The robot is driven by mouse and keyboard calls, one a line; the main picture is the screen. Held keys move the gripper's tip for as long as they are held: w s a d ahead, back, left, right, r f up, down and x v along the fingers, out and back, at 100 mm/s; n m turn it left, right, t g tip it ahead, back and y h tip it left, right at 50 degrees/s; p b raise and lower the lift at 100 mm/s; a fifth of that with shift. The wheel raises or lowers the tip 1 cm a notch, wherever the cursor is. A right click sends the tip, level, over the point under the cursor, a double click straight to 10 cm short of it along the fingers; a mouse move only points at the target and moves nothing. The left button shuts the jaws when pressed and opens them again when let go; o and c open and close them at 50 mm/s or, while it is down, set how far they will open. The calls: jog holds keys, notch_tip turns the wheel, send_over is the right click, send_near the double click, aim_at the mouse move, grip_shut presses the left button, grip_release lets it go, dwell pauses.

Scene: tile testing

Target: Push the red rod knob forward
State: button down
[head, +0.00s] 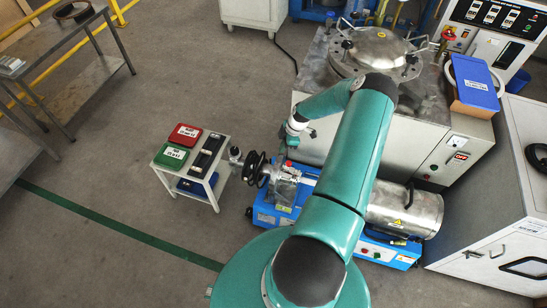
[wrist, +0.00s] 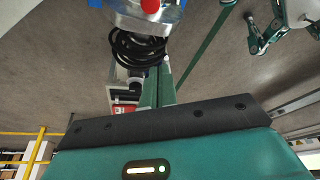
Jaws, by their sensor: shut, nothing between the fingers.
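My gripper (wrist: 160,68) shows in the wrist view with its green fingers shut together and nothing between them. A larger bright red part (wrist: 150,5) sits at the top edge, on a silver metal piece (wrist: 132,20), partly cut off. In the head view my arm reaches to the blue-based machine (head: 264,214), and the fingertips and knob are too small or hidden to make out.
A large steel cabinet (head: 425,150) with a round lid stands behind.

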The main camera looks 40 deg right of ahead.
jog(key=x, duration=0.9)
jog(key=shift+s+f, duration=0.25)
jog(key=shift+s, duration=0.05)
jog(key=shift+s+d+f, duration=0.3)
jog(key=shift+s+d, duration=0.05)
jog(key=shift+d, duration=0.25)
jog(key=shift+s+d+f, duration=0.3)
jog(key=shift+s+d, duration=0.05)
jog(key=shift+d, duration=0.25)
jog(key=shift+s+d+f, duration=0.1)
jog(key=shift+s+d, duration=0.05)
jog(key=shift+d, duration=0.15)
jog(key=shift+s, duration=0.1)
jog(key=shift+d, duration=0.1)
